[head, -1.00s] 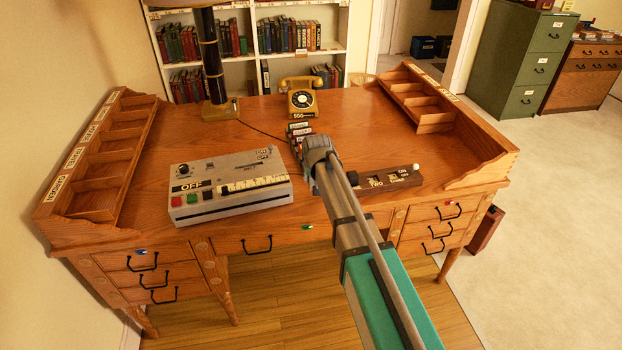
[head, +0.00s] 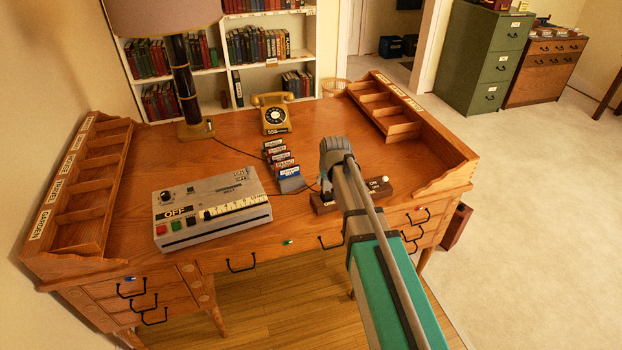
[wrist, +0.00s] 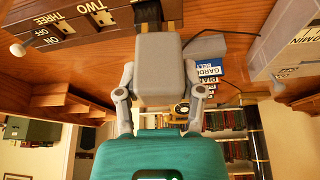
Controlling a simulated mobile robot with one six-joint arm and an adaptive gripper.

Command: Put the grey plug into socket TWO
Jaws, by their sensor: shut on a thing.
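The grey plug (wrist: 158,68) is a blocky grey piece between the two fingers of my gripper (wrist: 158,82) in the wrist view. My gripper is shut on it. In the head view my gripper (head: 335,150) is over the right part of the desk and hides the plug. The brown socket strip (wrist: 85,30) shows upside down in the wrist view, with the labels TWO and THREE. The plug's far end overlaps the strip, to the right of the TWO label. I cannot tell whether it touches. The strip (head: 322,207) is partly hidden behind my arm in the head view.
A grey control box (head: 212,208) stands on the desk to the left. Wooden pigeonholes (head: 400,110) edge the right side. A thin dark cable crosses the desk.

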